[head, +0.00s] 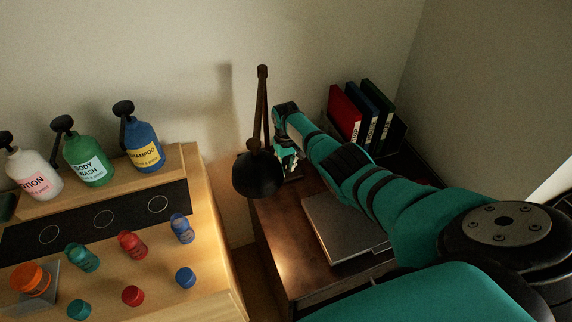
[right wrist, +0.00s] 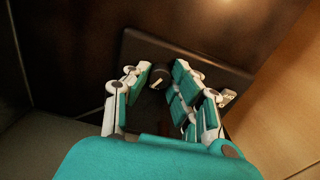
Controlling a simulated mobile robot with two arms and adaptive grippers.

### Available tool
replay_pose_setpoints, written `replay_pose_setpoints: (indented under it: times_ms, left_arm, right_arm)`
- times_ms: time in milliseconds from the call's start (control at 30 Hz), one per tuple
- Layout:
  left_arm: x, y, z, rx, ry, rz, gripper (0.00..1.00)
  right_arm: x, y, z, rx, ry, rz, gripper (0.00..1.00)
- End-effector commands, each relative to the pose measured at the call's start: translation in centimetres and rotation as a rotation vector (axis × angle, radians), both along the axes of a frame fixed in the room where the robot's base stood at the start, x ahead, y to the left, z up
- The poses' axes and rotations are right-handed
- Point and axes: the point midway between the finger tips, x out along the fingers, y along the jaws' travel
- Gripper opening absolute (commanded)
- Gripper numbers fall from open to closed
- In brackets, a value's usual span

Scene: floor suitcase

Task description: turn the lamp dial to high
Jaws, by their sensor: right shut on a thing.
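The black desk lamp (head: 258,176) stands at the desk's back left corner in the head view, its dark shade hanging from a thin arm. In the right wrist view its dark rectangular base (right wrist: 222,80) carries a small round black dial (right wrist: 161,73) with a pale pointer mark. My right gripper (head: 287,161) reaches down behind the shade. In the right wrist view its white and teal fingers (right wrist: 163,84) are shut on the dial, one on each side, with the pointer mark showing between them. The dial is hidden in the head view. My left gripper is not in view.
A closed grey laptop (head: 335,228) lies on the brown desk (head: 283,225), below my right arm. Red, blue and green binders (head: 344,112) stand at the back. A wooden counter (head: 215,270) at left holds pump bottles and small coloured bottles and caps.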

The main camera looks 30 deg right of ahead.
Motion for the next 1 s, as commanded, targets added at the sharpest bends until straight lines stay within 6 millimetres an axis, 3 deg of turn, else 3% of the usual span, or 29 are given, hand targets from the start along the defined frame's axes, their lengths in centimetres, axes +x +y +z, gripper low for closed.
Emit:
replay_pose_setpoints:
  times_ms: [500,1000]
  left_arm:
    - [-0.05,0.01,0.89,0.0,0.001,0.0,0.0]
    - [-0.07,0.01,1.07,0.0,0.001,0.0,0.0]
  right_arm:
    - [0.08,0.11,0.12,0.001,-0.001,-0.429,0.0]
    - [0.14,0.05,0.13,0.002,-0.003,-0.587,0.0]
